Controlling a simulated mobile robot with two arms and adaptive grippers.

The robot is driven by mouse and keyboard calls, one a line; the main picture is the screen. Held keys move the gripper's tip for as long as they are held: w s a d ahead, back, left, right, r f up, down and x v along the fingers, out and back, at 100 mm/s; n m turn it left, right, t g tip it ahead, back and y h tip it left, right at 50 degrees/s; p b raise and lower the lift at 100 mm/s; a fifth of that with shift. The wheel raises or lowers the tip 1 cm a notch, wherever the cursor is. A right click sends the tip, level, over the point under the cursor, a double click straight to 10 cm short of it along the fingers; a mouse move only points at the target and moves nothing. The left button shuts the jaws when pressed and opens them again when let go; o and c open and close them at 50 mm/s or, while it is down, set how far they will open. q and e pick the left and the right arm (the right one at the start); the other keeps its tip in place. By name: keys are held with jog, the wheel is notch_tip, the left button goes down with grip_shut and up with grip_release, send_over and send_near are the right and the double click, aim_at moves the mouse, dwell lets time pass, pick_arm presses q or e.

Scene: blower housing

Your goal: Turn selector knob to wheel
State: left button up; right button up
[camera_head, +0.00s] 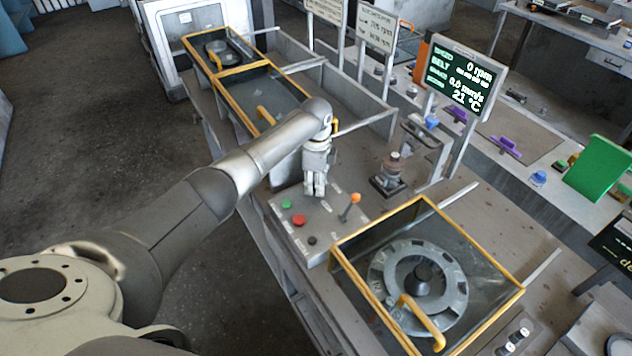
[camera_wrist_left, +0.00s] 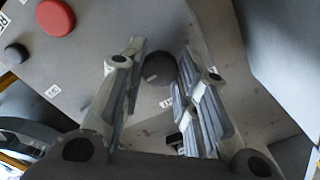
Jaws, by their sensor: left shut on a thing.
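My left gripper (camera_head: 316,190) points down at the grey control panel (camera_head: 327,226), above its rear part. In the left wrist view its fingers (camera_wrist_left: 160,62) stand on either side of a dark round selector knob (camera_wrist_left: 158,68) and are shut on it. A small pale mark shows on the knob, but I cannot read which position it points to. In the head view the gripper hides the knob. Small labels lie on the panel near the knob, too small to read. My right gripper is in neither view.
A yellow-framed guard (camera_head: 475,240) covers a wheel at right. A display (camera_head: 462,76) reads 0 rpm.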

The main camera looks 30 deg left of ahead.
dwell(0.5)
pick_arm(q)
jog(key=o, duration=1)
notch_tip(320, 180, up, 12)
jog(key=shift+r, duration=0.1)
dwell(0.4)
